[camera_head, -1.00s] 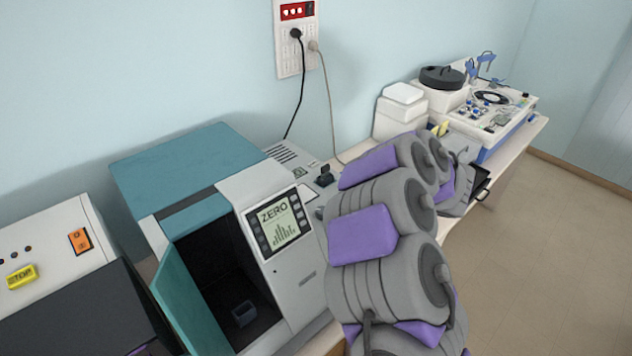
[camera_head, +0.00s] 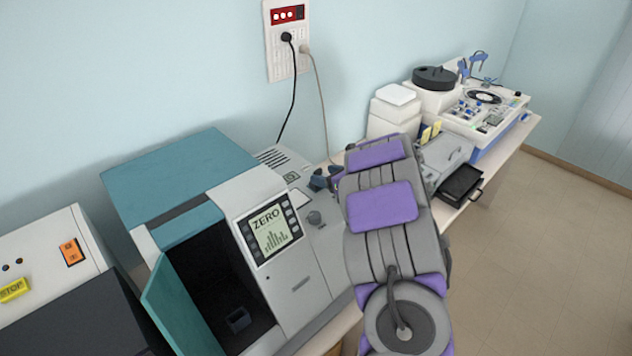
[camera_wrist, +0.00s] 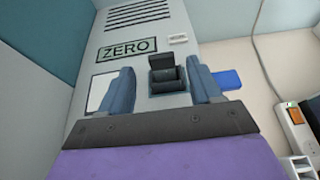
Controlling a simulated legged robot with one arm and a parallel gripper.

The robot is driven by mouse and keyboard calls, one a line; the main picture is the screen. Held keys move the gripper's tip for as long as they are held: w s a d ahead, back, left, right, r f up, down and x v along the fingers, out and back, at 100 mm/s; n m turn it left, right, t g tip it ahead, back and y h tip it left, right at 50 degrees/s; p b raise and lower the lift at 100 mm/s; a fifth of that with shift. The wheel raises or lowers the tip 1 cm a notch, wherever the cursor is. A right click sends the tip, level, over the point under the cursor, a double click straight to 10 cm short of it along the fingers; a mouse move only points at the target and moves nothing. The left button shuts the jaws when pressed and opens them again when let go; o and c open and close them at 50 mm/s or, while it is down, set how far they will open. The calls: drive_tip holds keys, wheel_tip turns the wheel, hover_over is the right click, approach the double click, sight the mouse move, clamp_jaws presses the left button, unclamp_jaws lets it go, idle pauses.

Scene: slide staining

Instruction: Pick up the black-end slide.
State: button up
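I cannot make out a black-end slide in either view. My gripper (camera_wrist: 163,84) is open in the wrist view, with one blue finger on each side of a small black holder (camera_wrist: 166,68) on the grey machine top. I see no slide between the fingers, and I cannot tell whether the fingers touch the holder. In the head view my gripper (camera_head: 326,179) is small and partly hidden by my arm, over the grey top of the teal machine.
The teal machine (camera_head: 190,165) stands open-fronted, with a small dark cup (camera_head: 238,319) inside. A grey box (camera_head: 447,155), a black tray (camera_head: 461,184) and a white apparatus (camera_head: 490,110) stand farther right. A blue piece (camera_wrist: 228,79) lies beyond the right finger.

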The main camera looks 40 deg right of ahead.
sight(318, 173)
drive_tip(key=w, duration=0.1)
drive_tip(key=w+d+f, duration=0.1)
drive_tip(key=w, duration=0.1)
drive_tip(key=shift+d+f+p, duration=0.1)
drive_tip(key=shift+f+p, duration=0.1)
drive_tip(key=shift+p, duration=0.15)
drive_tip(key=shift+w+a+f, duration=0.2)
drive_tip(key=shift+w+a, duration=0.3)
drive_tip(key=shift+w, duration=0.15)
drive_tip(key=shift+a, duration=0.5)
drive_tip(key=shift+c, duration=0.9)
drive_tip(key=shift+d+f, duration=0.1)
drive_tip(key=shift+d, duration=0.6)
drive_tip(key=c, duration=0.5)
drive_tip(key=shift+c, duration=0.4)
drive_tip(key=shift+a, duration=0.4)
drive_tip(key=c, duration=0.4)
